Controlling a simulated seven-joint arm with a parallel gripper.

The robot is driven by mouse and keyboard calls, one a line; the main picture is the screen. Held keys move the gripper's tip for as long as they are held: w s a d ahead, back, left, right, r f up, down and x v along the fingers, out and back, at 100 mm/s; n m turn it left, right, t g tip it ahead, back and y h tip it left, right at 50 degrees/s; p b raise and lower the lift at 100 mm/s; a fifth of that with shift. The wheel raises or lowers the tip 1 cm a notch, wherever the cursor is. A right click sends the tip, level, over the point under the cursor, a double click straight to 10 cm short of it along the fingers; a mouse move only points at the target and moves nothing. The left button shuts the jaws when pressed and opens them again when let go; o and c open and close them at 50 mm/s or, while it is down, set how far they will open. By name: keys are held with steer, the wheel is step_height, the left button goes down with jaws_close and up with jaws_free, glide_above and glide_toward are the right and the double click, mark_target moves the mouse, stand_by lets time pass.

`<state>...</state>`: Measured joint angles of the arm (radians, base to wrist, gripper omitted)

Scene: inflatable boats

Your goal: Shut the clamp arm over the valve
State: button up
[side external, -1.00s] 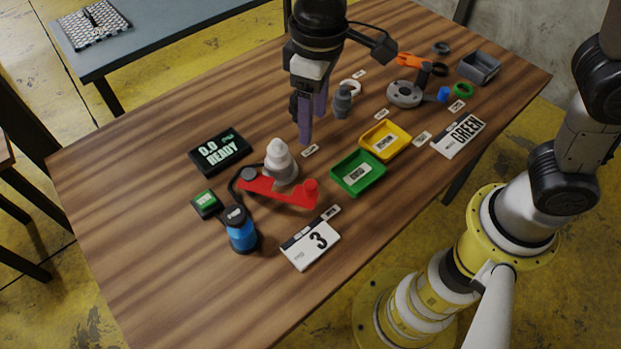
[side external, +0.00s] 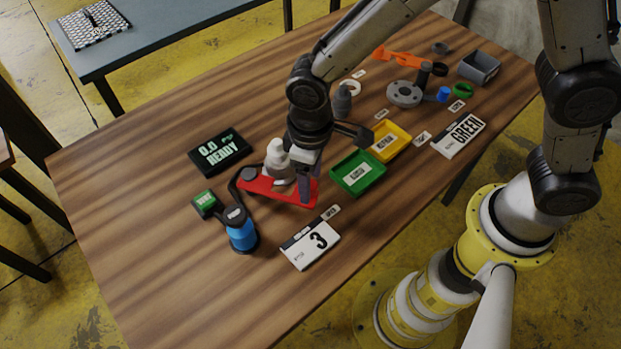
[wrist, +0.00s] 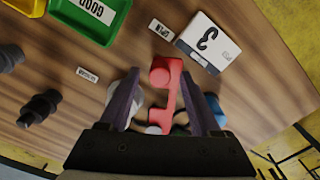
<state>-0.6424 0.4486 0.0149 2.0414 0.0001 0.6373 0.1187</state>
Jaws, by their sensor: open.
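The red clamp arm (side external: 270,189) lies beside the white valve (side external: 278,155), on its near side, not over it. Its grey pivot is at the left end. Its red knob at the right end is mostly hidden by my gripper in the side view but shows in the wrist view (wrist: 161,76). My gripper (side external: 308,197) is open and low at the knob end. In the wrist view its fingers (wrist: 162,88) stand on either side of the red arm, with visible gaps. I cannot tell whether either finger touches it. The left finger partly hides the valve.
A blue-bodied device (side external: 241,235) with a black cable stands left of the clamp. A green tray (side external: 379,184) and yellow tray (side external: 405,151) sit to the right. A "3" card (side external: 310,246) lies in front. A READY display (side external: 220,152) is behind left. The table's left part is clear.

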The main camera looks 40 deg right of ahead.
steer(key=shift+f, duration=0.5)
jaws_close()
steer(key=shift+r, duration=0.1)
stand_by(1.1)
